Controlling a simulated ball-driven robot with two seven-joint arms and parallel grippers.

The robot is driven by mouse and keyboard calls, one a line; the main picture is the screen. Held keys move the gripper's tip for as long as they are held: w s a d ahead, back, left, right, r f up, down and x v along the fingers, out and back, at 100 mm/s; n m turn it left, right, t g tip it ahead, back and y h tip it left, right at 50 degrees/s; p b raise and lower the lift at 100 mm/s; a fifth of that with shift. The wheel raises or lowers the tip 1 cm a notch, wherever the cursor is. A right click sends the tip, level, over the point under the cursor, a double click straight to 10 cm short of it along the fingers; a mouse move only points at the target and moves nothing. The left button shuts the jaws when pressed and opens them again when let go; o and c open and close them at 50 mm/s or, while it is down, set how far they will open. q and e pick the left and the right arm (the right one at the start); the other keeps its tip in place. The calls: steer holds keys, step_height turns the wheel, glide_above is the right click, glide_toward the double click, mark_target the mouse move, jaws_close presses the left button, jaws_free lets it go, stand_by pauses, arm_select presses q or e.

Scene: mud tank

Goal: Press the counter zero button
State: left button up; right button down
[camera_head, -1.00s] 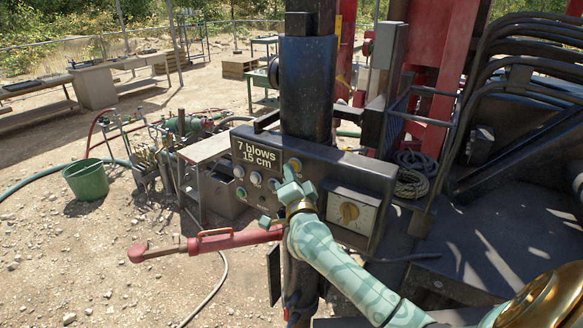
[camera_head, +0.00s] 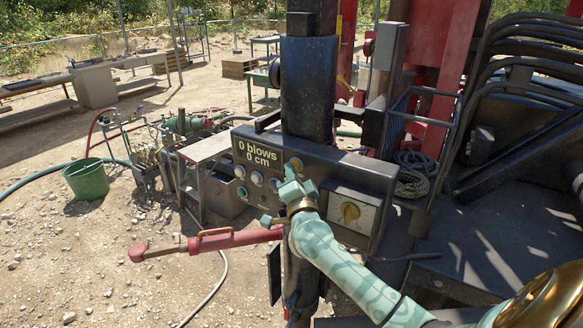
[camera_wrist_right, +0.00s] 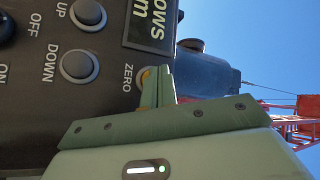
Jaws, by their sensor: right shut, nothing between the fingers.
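The dark control box carries a display (camera_head: 258,155) that reads "0 blows, 0 cm". The yellow zero button (camera_head: 296,163) sits right of the display, and its rim (camera_wrist_right: 141,79) shows beside the "ZERO" label in the right wrist view. My right gripper (camera_head: 291,175) is shut and empty. Its fingertips (camera_wrist_right: 157,80) are at the button and cover most of it; whether they still touch it I cannot tell. My left gripper is not in view.
Grey UP and DOWN buttons (camera_wrist_right: 78,66) lie close by on the same panel. A red bar (camera_head: 215,241) juts out below the box. A green bucket (camera_head: 87,178) stands on the ground at left.

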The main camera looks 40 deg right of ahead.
steer(key=shift+d+r, duration=0.1)
steer(key=shift+d, duration=0.05)
steer(key=shift+s+a+p, duration=0.45)
steer(key=shift+s, duration=0.15)
steer(key=shift+f, duration=0.2)
steer(key=a, duration=0.1)
steer(key=s+a+p, duration=0.1)
steer(key=a, duration=0.1)
steer(key=a+p, duration=0.1)
steer(key=a, duration=0.1)
steer(key=shift+s, duration=0.35)
steer(key=shift+d, duration=0.1)
